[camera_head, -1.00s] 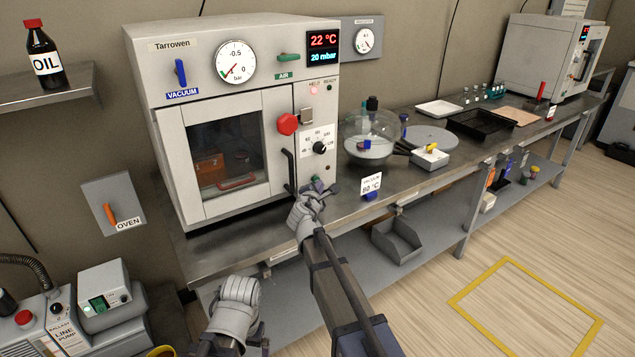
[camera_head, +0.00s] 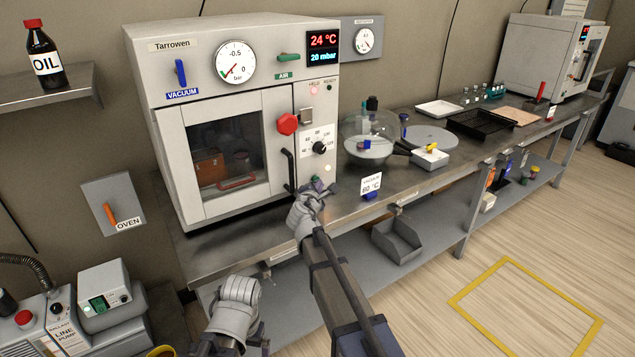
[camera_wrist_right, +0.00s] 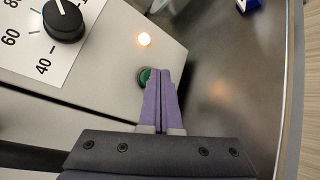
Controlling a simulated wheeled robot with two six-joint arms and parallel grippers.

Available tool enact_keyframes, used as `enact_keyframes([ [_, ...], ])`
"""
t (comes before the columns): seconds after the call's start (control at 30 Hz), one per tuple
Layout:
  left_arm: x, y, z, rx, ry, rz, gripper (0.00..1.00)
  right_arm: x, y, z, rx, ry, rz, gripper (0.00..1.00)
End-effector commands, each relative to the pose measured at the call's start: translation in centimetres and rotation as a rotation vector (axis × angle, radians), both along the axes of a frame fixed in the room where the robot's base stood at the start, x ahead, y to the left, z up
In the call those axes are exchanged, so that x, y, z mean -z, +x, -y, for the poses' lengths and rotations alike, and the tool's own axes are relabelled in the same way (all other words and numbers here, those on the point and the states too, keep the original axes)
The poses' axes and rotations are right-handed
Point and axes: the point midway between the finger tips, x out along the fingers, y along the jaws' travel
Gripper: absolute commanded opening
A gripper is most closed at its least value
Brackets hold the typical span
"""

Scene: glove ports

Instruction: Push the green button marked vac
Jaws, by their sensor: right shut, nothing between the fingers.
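A small round green button (camera_head: 316,181) sits low on the oven's control panel, beside the base of the door handle. The right wrist view shows the green button (camera_wrist_right: 144,76) partly covered by my fingertips. No vac lettering can be read on it. My right gripper (camera_head: 313,190) is shut and empty, its tips at the button; in the right wrist view its purple fingers (camera_wrist_right: 160,73) lie together and overlap the button's edge. Whether they press it is hard to tell. A small round lamp (camera_wrist_right: 144,39) near the button glows warm white. My left gripper's fingers do not show.
The Tarrowen oven (camera_head: 235,90) has a red knob (camera_head: 288,123), a black dial (camera_head: 319,148) and a door handle (camera_head: 290,170) close to my right gripper. A small sign (camera_head: 371,184) stands at the bench edge on the right. The glass vessel (camera_head: 370,138) is behind it.

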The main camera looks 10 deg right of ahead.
Motion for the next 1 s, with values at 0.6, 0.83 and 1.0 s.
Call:
enact_keyframes([
  [0.6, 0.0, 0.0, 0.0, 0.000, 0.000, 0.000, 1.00, 0.0, -1.3, 0.5, 0.000, 0.000, 0.000, 0.00],
  [0.83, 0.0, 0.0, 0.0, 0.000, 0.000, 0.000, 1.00, 0.0, -2.8, 1.0, 0.000, 0.000, 0.000, 0.00],
  [1.0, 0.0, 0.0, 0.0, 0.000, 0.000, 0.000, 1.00, 0.0, -4.3, 1.5, 0.000, 0.000, 0.000, 0.00],
])
